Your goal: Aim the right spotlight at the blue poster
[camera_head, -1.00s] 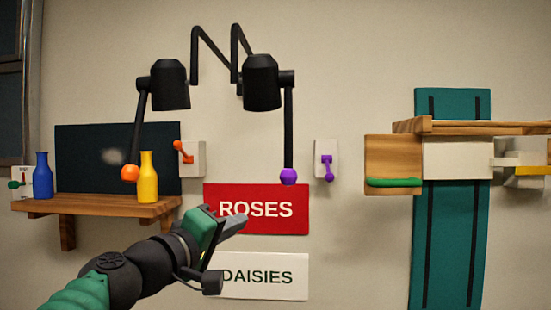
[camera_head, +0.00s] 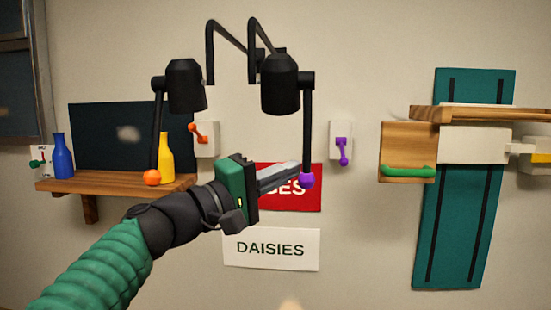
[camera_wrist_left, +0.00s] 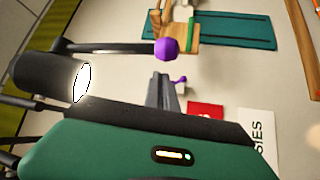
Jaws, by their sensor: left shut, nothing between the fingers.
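The right spotlight (camera_head: 281,85) is a black can on a bent wall arm. A straight rod hangs from its side and ends in a purple knob (camera_head: 307,181). My left gripper (camera_head: 296,170) is shut and empty, its fingertips right beside the knob in the head view; I cannot tell whether they touch. In the left wrist view, the spotlight (camera_wrist_left: 42,75) has a bright lit face, and the knob (camera_wrist_left: 166,48) appears above the shut fingers (camera_wrist_left: 162,92). A red ROSES poster (camera_head: 296,205) is partly hidden by the gripper. No blue poster is visible. My right gripper is out of view.
The left spotlight (camera_head: 186,88) has an orange knob (camera_head: 152,177). A wooden shelf (camera_head: 115,184) holds blue and yellow bottles by a dark board (camera_head: 120,115). A DAISIES poster (camera_head: 270,249), a purple-lever switch (camera_head: 341,142) and a teal panel (camera_head: 455,235) are on the wall.

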